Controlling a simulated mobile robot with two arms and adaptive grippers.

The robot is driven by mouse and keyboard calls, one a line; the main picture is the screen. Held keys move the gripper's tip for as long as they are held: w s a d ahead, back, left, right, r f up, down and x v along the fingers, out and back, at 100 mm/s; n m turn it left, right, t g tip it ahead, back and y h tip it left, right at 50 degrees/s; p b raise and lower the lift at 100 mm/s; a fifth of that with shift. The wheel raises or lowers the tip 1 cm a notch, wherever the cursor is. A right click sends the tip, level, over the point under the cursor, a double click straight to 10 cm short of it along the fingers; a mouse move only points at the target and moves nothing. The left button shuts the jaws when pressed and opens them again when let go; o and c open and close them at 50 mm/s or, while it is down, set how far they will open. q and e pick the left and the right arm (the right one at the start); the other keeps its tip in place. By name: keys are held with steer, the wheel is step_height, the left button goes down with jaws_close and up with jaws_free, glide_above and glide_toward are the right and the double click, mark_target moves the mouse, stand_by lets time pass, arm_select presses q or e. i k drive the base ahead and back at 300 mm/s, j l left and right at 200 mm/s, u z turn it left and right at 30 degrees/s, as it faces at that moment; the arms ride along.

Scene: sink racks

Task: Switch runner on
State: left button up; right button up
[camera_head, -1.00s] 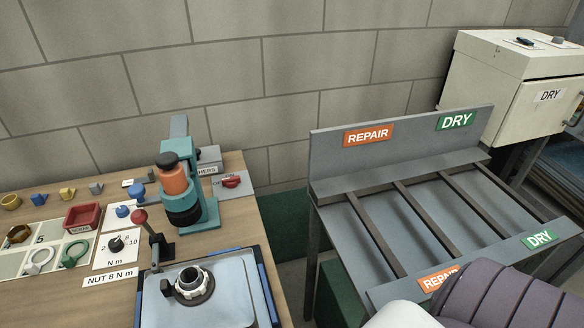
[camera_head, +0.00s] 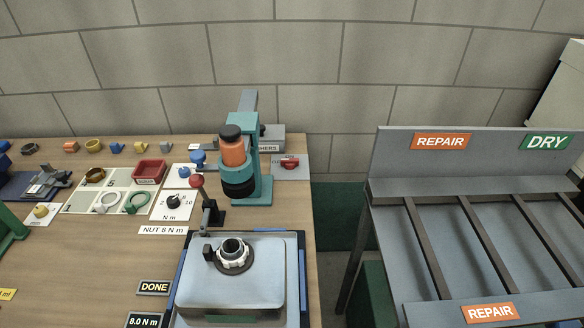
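The runner (camera_head: 233,159) stands upright at the back of the wooden bench, with an orange body, a black cap and a black lower end in a teal stand (camera_head: 262,185). A red switch knob (camera_head: 289,163) sits on a light grey plate (camera_head: 291,173) just right of the stand, near the bench's right edge. The plate has a small "ON" label; the knob's exact setting is too small to tell. Neither of my grippers is in view.
A metal tray (camera_head: 230,284) with a ringed fitting (camera_head: 233,253) lies in front of the runner. A red-knobbed lever (camera_head: 197,181) stands before it. A dial (camera_head: 173,201), a red bin (camera_head: 149,171) and small parts lie left. A slatted rack (camera_head: 420,190) stands right, past a gap.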

mark_target(291, 163)
steer(key=k+l+z, duration=0.1)
steer(key=l+z, duration=0.2)
steer(key=k+l+z, duration=0.1)
steer(key=l+z, duration=0.55)
steer(key=k+l, duration=0.05)
